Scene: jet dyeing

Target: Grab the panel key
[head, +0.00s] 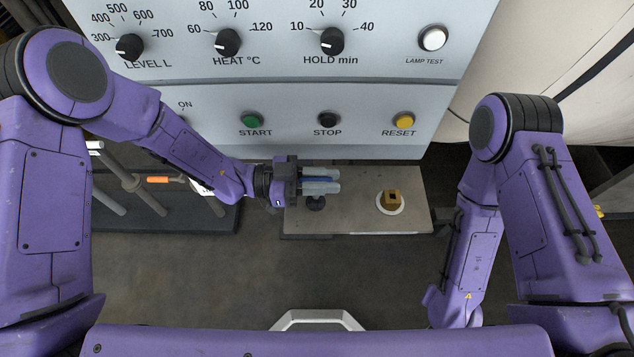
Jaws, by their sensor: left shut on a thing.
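My left gripper (338,180) is above the left part of a low grey-brown shelf under the control panel, its fingers pointing right. It is shut on a slim blue thing (318,179), most likely the panel key; the fingers hide most of it. A small dark round piece (316,204) shows just below the fingers; I cannot tell whether it joins the held thing. My right arm hangs at the right, and its gripper is out of view.
The shelf (350,222) also bears a brass block with a square hole (391,199) on a white disc. The panel (300,100) with knobs and buttons rises behind. A dark tray (190,220) with rod-like tools is at the left. Floor in front is clear.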

